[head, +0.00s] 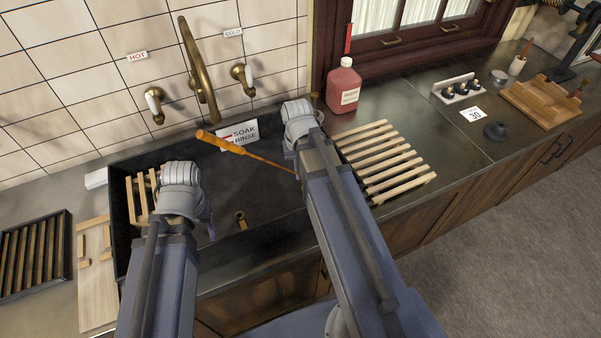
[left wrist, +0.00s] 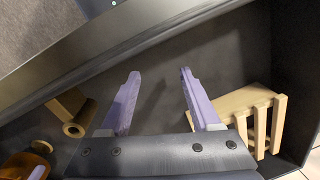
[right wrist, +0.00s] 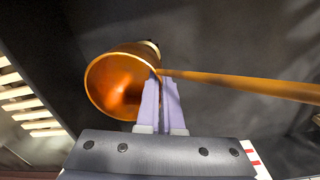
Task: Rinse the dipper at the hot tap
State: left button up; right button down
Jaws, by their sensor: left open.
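The dipper has a copper cup (right wrist: 115,88) and a long handle (right wrist: 235,84); its orange grip (head: 218,142) points up and left over the dark sink (head: 262,195) in the head view. My right gripper (right wrist: 164,80) is shut on the dipper beside the cup. My right wrist hides the cup in the head view. My left gripper (left wrist: 160,74) is open and empty above the sink floor. The hot tap (head: 155,105) is a brass valve with a white handle under the HOT label (head: 137,56), left of the brass spout (head: 200,82).
The cold tap (head: 241,78) is right of the spout. A sign (head: 238,134) stands at the sink's back edge. Slatted wood (head: 140,197) is at the sink's left end, and a rack (head: 385,160) lies to its right. A red bottle (head: 344,86) stands behind. A short brass pipe (head: 241,220) is in the sink.

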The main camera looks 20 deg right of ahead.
pick_arm(q)
jog(key=shift+f+b, duration=1.35)
jog(key=shift+b, duration=0.05)
pick_arm(e)
jog(key=shift+w+a+f, duration=0.45)
jog(key=shift+w+a, duration=1.05)
jog(key=shift+a, duration=0.25)
jog(key=shift+w+a+f, duration=0.5)
jog(key=shift+w+a, duration=0.95)
jog(key=shift+a, duration=0.35)
jog(key=shift+w+a+f, duration=0.45)
jog(key=shift+w+a, duration=1.05)
jog(key=shift+a, duration=0.25)
jog(key=shift+s+d, duration=1.3)
jog(key=shift+d, duration=0.25)
jog(key=shift+s+d, duration=1.3)
jog(key=shift+d, duration=0.2)
jog(key=shift+r, duration=0.1)
